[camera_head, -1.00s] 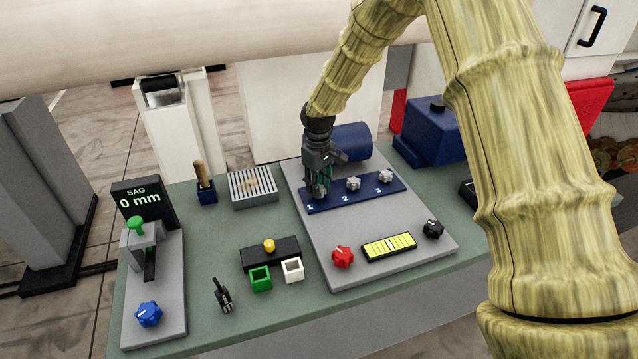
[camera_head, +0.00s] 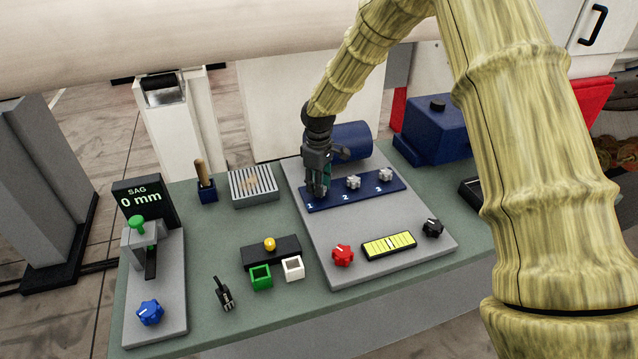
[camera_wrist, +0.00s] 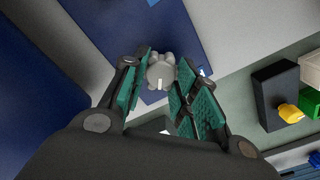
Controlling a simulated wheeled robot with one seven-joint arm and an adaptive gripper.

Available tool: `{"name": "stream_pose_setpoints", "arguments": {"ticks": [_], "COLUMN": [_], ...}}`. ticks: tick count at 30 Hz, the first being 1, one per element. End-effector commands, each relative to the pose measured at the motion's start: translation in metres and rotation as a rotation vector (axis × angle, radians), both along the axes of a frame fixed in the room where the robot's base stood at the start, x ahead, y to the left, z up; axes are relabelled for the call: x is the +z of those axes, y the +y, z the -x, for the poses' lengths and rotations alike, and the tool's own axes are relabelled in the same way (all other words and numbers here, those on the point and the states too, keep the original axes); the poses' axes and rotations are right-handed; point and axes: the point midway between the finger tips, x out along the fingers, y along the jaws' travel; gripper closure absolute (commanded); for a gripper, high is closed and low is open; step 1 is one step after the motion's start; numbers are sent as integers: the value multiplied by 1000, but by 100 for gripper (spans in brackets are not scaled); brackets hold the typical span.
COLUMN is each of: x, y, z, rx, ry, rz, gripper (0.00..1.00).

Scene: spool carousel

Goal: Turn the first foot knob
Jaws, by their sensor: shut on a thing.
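The first foot knob is a small light-grey lobed knob with a white mark, seen between my fingers in the wrist view (camera_wrist: 161,72). It sits at the position marked 1 on the blue strip (camera_head: 333,200); in the head view my fingers hide it. My gripper (camera_head: 317,192) points down over it and is shut on the knob, with a teal-padded finger on each side in the wrist view (camera_wrist: 160,85). The second knob (camera_head: 353,182) and third knob (camera_head: 385,174) stand free to the right on the same strip.
On the same grey plate are a red knob (camera_head: 343,256), a yellow level vial (camera_head: 389,246) and a black knob (camera_head: 433,228). To the left are a slotted block (camera_head: 255,187) and a SAG display reading 0 mm (camera_head: 141,199).

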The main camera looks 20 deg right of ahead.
Motion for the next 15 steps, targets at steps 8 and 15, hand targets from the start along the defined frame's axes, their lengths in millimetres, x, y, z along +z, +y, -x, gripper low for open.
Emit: {"name": "stream_pose_setpoints", "arguments": {"ticks": [8,15], "x": [1,1], "y": [0,0], "z": [-1,-1], "rx": [-1,0], "ry": [-2,-1], "rz": [1,1], "gripper": [49,49]}}
